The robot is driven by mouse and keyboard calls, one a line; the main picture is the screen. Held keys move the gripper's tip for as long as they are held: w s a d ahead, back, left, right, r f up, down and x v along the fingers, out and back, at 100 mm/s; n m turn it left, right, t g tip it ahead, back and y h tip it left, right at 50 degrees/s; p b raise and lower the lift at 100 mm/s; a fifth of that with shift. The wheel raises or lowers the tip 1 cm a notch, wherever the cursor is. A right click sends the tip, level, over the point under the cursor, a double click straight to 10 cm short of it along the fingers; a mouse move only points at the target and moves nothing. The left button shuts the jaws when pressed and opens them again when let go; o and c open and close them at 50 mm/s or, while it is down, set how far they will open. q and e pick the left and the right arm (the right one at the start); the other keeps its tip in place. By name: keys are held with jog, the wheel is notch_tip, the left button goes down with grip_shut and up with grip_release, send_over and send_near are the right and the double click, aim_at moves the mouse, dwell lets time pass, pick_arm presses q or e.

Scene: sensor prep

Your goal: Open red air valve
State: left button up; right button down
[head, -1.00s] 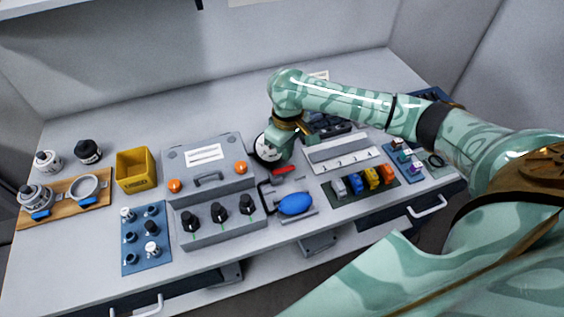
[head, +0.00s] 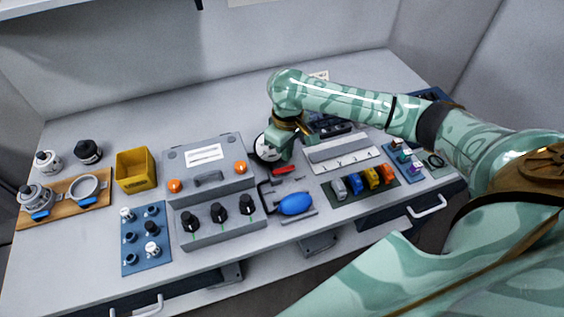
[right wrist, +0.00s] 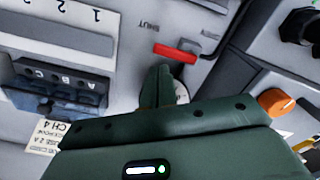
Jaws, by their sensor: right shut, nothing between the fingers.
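The red air valve handle (head: 284,170) is a small red bar on the table, just right of and in front of my right gripper. In the right wrist view the red handle (right wrist: 175,53) lies just beyond the gripper's fingertips, with the word SHUT printed near it. My right gripper (right wrist: 166,82) is shut and empty, its fingers close to the handle; I cannot tell whether they touch it. In the head view the right gripper (head: 277,150) is mostly hidden by its own wrist, over a round white-faced gauge (head: 264,147). My left gripper is not in view.
A grey case with orange knobs (head: 205,161) stands left of the handle. A blue bulb (head: 296,204) lies in front. A grey numbered rack (head: 340,155) and colored blocks (head: 372,176) are to the right. A yellow bin (head: 135,170) stands farther left.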

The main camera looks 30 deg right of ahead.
jog(key=shift+f, duration=0.85)
dwell(0.6)
